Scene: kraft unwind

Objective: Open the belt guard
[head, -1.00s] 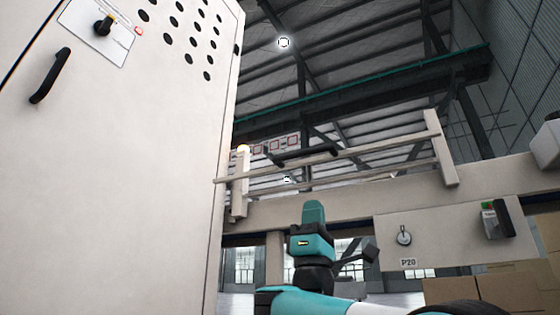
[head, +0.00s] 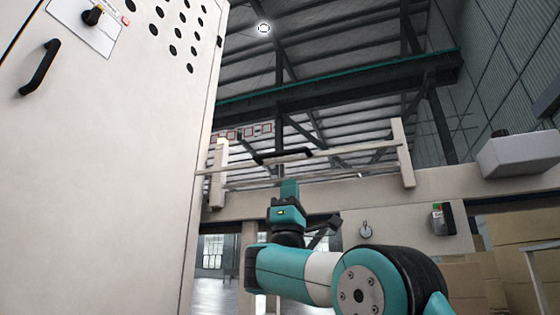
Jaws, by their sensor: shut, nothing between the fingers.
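A pale railed frame (head: 405,165) with upright posts stands on the long beige machine beam. A black bar handle (head: 283,156) sits on its upper rail; this looks like the belt guard, and it is down across the beam. My teal arm reaches up from the lower right.
A tall beige cabinet (head: 120,170) with a black handle and rotary switch fills the left. Cartons (head: 520,250) stand at the lower right.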

